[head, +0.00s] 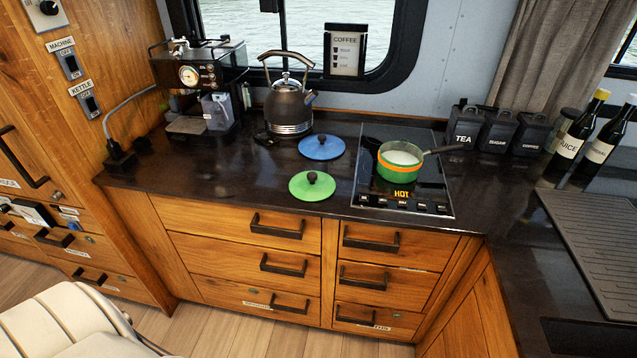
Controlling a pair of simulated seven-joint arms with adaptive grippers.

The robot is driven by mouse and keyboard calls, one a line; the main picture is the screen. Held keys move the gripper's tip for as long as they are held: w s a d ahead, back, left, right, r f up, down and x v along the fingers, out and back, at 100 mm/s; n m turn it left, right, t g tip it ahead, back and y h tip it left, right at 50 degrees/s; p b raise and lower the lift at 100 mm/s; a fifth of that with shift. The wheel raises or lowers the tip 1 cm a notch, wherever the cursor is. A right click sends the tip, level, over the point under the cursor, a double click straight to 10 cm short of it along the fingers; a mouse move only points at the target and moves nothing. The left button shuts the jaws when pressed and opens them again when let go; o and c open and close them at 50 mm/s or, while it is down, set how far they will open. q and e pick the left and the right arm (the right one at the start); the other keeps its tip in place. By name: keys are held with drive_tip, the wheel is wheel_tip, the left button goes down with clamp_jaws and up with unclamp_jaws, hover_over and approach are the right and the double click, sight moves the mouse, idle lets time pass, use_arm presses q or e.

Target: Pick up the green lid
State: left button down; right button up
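The green lid (301,188) lies flat on the dark counter, near its front edge, with a dark round knob (312,177) on top. It sits left of the cooktop and in front of a blue lid (321,148) that has a similar dark knob. The two lids look close together but apart. Neither of my grippers shows in the head view, so I cannot see whether they are open or shut.
A green pot (399,172) with an orange band and white contents stands on the black cooktop (432,186), which reads HOT. A kettle (289,106) and coffee machine (200,78) stand behind left. Bottles (578,128) and canisters (497,131) stand right. The counter (230,180) left of the green lid is clear.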

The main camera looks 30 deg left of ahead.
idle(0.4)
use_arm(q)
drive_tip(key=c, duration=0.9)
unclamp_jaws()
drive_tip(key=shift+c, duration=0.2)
